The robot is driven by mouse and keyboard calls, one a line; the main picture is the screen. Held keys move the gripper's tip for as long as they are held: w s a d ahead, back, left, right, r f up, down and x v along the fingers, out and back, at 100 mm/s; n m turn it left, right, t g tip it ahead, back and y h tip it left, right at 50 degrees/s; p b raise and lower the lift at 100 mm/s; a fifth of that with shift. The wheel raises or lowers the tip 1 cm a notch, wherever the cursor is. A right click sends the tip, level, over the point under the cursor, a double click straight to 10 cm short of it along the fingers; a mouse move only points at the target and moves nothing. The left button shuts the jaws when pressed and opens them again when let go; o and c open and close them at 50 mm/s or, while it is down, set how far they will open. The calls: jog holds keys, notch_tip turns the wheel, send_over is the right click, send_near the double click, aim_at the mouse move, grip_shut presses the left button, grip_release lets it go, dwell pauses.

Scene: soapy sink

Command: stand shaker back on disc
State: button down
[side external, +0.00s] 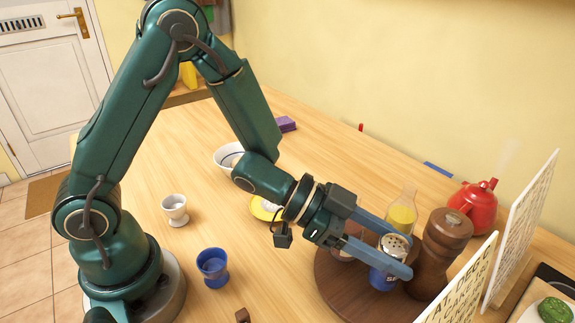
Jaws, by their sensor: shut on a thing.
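The shaker (385,279) is blue with a silver perforated top and looks roughly upright. My gripper (400,257) reaches in from the left, with its two blue fingers shut on the shaker's sides. The near finger hides part of its body. The disc (340,294) is a round dark wooden board under the shaker. I cannot tell whether the shaker's base touches the disc or is slightly above it.
A brown wooden mill (437,255) stands close right of the shaker, with a yellow-filled bottle (402,212) behind. A red teapot (474,205) and upright white panels (522,230) are at right. A blue cup (212,268) and white cup (175,210) stand left.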

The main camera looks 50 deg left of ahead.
jog(key=shift+f, duration=1.15)
jog(key=c, duration=0.5)
grip_release()
jog(key=shift+f, duration=0.15)
jog(key=shift+c, duration=0.2)
